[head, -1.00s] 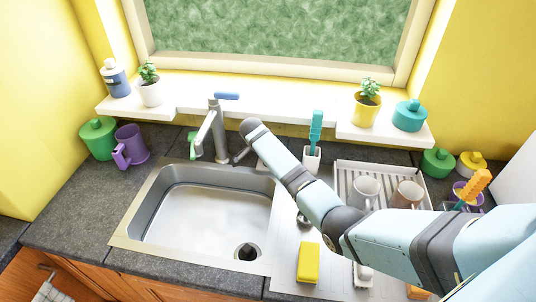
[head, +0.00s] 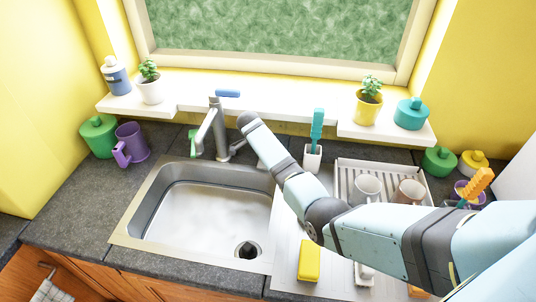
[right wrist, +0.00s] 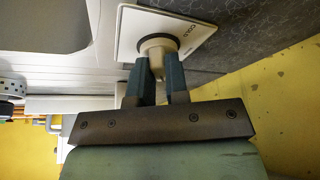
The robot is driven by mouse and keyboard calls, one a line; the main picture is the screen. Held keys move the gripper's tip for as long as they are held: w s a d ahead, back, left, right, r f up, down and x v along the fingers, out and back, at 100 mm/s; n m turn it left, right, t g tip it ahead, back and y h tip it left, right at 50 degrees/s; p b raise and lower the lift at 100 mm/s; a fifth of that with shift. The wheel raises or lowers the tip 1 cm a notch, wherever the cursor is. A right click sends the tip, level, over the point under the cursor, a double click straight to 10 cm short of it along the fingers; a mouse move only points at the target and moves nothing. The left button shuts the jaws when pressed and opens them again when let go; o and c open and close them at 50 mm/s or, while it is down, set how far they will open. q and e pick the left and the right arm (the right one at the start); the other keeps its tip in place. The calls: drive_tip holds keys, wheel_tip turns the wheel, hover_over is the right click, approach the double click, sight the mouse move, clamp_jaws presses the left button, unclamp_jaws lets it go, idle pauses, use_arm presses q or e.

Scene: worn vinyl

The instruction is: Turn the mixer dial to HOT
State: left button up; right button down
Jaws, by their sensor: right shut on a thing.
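The mixer dial (right wrist: 153,52) is a pale round knob on a white plate (right wrist: 190,32) in the right wrist view. My right gripper (right wrist: 157,66) is shut on the dial, one dark finger on each side. The dial's pointer cannot be made out. In the head view my right arm reaches to just right of the grey faucet (head: 212,130), and the arm hides the dial and the gripper's hold. My left gripper is not in view.
The steel sink (head: 200,215) is below the faucet. A white holder (head: 312,158) with a teal brush, a dish rack (head: 345,175) with mugs and a yellow sponge (head: 309,260) are near my right arm. A white sill (head: 270,113) runs behind.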

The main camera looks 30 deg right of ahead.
drive_tip(key=shift+s+f, duration=0.1)
drive_tip(key=c, duration=1.1)
unclamp_jaws()
drive_tip(key=shift+d, duration=0.1)
